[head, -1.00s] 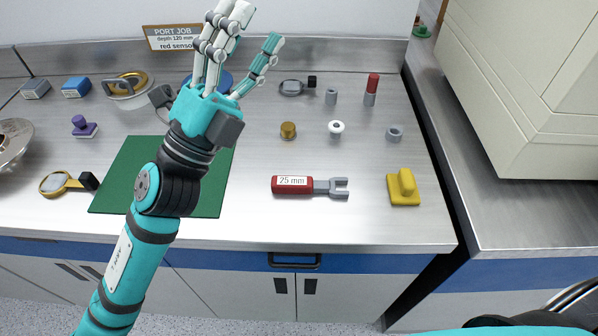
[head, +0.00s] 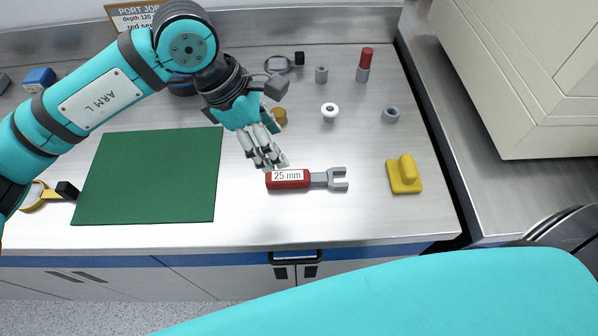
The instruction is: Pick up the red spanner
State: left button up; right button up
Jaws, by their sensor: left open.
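The red spanner (head: 289,180) lies flat on the steel bench, its red handle to the left with a "25 mm" label and its grey open jaw to the right. My left gripper (head: 268,163) is open and empty. Its fingers point down and right, with their tips just above and left of the handle in the picture. I cannot tell whether the tips touch it. My right gripper does not show.
A green mat (head: 150,175) lies left of the spanner and a yellow block with a grip (head: 404,175) lies right. A white knob (head: 329,110), a grey nut (head: 391,115) and a red-topped cylinder (head: 365,65) stand behind. A beige cabinet (head: 520,70) stands at the right.

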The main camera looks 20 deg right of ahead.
pick_arm(q)
jog(key=p, duration=0.1)
send_over(299, 175)
jog(key=a, duration=0.2)
notch_tip(299, 175, down, 6)
jog(key=shift+w+a+r, duration=0.1)
jog(key=shift+w, duration=0.05)
jog(key=p+x, duration=0.2)
jog(key=x, duration=0.1)
jog(key=p+x, duration=0.1)
jog(key=x, duration=0.1)
jog(key=shift+w, duration=0.15)
jog(key=shift+f, duration=0.3)
grip_shut()
